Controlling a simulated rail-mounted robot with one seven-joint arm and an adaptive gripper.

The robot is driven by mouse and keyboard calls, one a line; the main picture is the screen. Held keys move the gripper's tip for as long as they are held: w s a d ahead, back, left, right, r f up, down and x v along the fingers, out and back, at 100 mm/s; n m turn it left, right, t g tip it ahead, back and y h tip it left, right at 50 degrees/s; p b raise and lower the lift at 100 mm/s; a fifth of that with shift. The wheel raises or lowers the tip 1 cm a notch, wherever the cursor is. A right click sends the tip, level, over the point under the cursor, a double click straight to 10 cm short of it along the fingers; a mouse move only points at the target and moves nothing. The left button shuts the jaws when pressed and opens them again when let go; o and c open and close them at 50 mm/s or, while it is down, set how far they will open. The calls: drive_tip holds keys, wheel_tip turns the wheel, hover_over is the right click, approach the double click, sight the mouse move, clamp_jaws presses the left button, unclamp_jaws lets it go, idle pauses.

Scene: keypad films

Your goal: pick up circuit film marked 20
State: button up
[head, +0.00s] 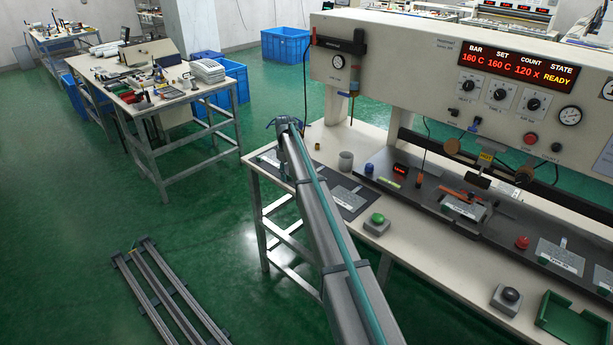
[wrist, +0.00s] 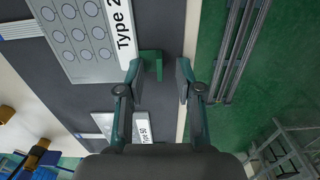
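In the wrist view, a grey film with round pads and a white label reading "Type 2" (wrist: 85,30), its last part cut off by the frame, lies on a dark mat (wrist: 60,90). A green upright tab (wrist: 152,64) stands at its edge. My gripper (wrist: 158,85) is open; its fingers appear on either side of the tab, and I cannot tell the height gap. A second film marked "Type 50" (wrist: 142,126) is partly hidden by my gripper. In the head view, my gripper (head: 285,123) is partly hidden by my arm, above the bench's left end. A film (head: 348,196) shows right of my arm.
The heated press (head: 460,70) reads READY. A green tray (head: 575,320) is at the right. The bench's front edge borders open green floor with rails (head: 165,290).

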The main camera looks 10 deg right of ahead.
clamp_jaws()
drive_tip(key=shift+r, duration=0.15)
